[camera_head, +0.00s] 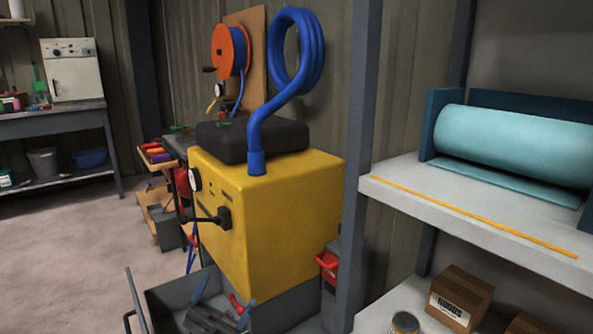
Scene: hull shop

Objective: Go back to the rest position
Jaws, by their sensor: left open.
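At the bottom edge, what looks like my left gripper (228,291) shows as a dark grey body with two blue fingers spread apart. It is open, and I see nothing held in it. It appears over the grey open bin (168,293), in front of the yellow box (290,230). A small red part shows between the fingers; I cannot tell what it is. Most of the left arm is out of the picture. My right gripper is not in view.
The yellow box carries a black case and an upright blue hose (256,135). A grey shelf post (355,190) and shelf (450,215) stand on the right, with a teal roll (510,145). A workbench (50,122) is far left. Floor (75,250) is clear at left.

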